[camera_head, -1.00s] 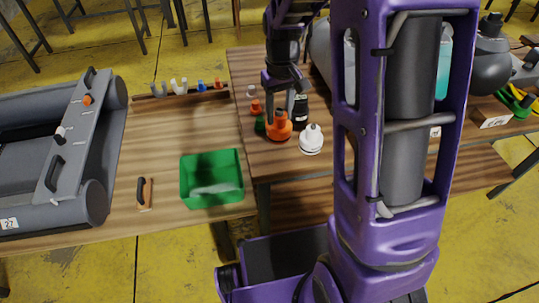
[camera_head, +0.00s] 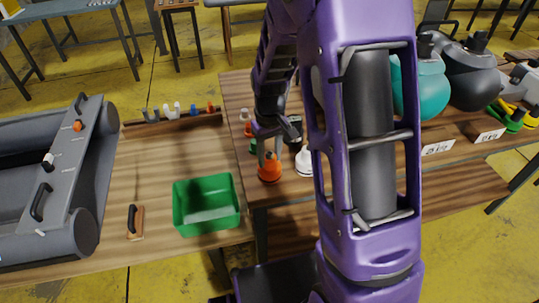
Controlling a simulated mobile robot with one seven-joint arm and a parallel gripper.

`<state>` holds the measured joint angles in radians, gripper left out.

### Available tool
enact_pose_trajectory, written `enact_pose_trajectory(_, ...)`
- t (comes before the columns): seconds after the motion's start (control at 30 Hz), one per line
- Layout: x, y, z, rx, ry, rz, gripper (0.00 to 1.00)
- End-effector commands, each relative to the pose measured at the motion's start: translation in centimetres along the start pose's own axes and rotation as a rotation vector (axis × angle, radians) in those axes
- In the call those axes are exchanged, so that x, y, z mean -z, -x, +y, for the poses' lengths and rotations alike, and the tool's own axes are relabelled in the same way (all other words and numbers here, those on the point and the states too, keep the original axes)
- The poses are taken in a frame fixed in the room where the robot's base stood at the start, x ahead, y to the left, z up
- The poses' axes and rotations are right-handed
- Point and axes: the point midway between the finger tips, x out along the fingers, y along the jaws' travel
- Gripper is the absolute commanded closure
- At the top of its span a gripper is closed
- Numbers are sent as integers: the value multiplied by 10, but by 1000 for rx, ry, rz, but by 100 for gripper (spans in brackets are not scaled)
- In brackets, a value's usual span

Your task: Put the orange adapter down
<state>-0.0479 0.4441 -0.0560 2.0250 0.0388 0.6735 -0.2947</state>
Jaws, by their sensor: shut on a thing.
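The orange adapter (camera_head: 269,171) is near the left front edge of the right-hand wooden table (camera_head: 288,190). My gripper (camera_head: 268,154) points down over it and is shut on its narrow upper part. The adapter's base is at or very near the tabletop; I cannot tell whether it touches. A white adapter (camera_head: 304,161) stands just to its right, partly hidden by my arm.
Several small red, white and green pieces (camera_head: 246,129) stand behind the adapter. A green bin (camera_head: 206,204) sits on the left table, beside a grey inflatable boat (camera_head: 85,200). Teal and dark pumps (camera_head: 420,82) stand at the right.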

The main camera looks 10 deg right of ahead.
Motion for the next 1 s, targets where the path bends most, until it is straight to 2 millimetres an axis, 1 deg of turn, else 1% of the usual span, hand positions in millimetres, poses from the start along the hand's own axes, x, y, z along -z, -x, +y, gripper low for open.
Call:
enact_pose_trajectory(0.17, 0, -4, 0, 0, 0, 0, 100)
enact_pose_trajectory(0.2, 0, -3, 0, 0, 0, 0, 50)
enact_pose_trajectory(0.33, 0, -3, 0, 0, 0, 0, 27)
enact_pose_trajectory(0.37, 0, -3, 0, 0, 0, 0, 24)
enact_pose_trajectory(0.63, 0, -2, 0, 0, 0, 0, 24)
enact_pose_trajectory(0.77, 1, 7, 0, -1, 0, 3, 24)
enact_pose_trajectory(0.87, 2, 24, 0, -1, 0, 6, 24)
enact_pose_trajectory(1.0, 1, 55, 0, -2, -1, 6, 24)
